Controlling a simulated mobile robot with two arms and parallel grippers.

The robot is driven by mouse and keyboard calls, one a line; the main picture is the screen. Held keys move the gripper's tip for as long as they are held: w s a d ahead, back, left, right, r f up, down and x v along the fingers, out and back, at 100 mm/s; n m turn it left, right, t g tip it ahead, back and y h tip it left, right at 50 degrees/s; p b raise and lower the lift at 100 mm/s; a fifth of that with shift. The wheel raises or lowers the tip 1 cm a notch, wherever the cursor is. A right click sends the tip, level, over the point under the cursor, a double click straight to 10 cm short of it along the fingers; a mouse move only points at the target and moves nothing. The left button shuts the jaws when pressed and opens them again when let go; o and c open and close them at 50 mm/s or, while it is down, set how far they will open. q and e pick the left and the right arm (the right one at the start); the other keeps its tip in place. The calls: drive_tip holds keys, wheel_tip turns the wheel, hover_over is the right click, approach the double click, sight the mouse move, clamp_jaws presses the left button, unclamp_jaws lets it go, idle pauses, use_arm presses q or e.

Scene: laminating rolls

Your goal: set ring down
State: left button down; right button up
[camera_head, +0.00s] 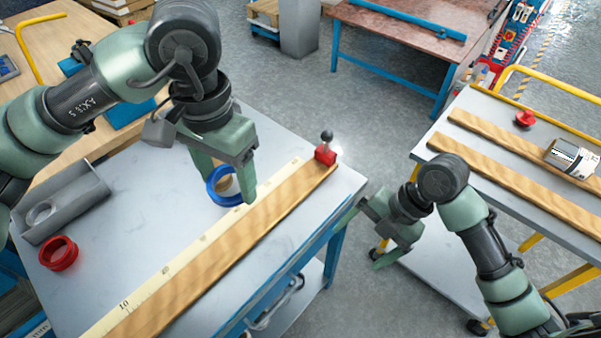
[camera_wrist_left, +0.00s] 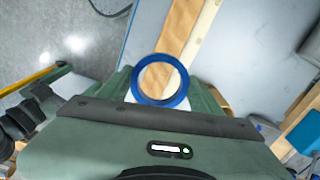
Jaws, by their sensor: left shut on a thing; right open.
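My left gripper (camera_head: 226,184) is shut on a blue ring (camera_head: 210,188), one finger on each side of it. The ring is over the grey table, beside and partly over the pale ruler strip (camera_head: 165,268). I cannot tell whether it touches the surface below. In the left wrist view the blue ring (camera_wrist_left: 136,84) sits between the fingers, with the wooden plank and strip showing through and beyond it. My right gripper (camera_head: 366,238) is open and empty, off the table's right edge.
A wooden plank (camera_head: 235,235) lies along the table (camera_head: 130,215), with a red block and black knob (camera_head: 325,153) at its far end. A red ring (camera_head: 58,253) and a grey tray (camera_head: 85,195) are at left. A second cart (camera_head: 500,133) with planks stands right.

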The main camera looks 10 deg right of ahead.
drive_tip(key=w+a+r+m+t+y, duration=0.1)
drive_tip(key=w+a+r+m+y, duration=0.1)
drive_tip(key=a+r+m+y, duration=0.45)
drive_tip(key=m+y, duration=0.3)
drive_tip(key=y, duration=0.2)
approach(237, 200)
drive_tip(key=w, duration=0.3)
drive_tip(key=a+f, duration=0.1)
drive_tip(key=a, duration=1)
drive_tip(key=shift+w+a+f+h, duration=0.35)
drive_tip(key=shift+w+a, duration=0.05)
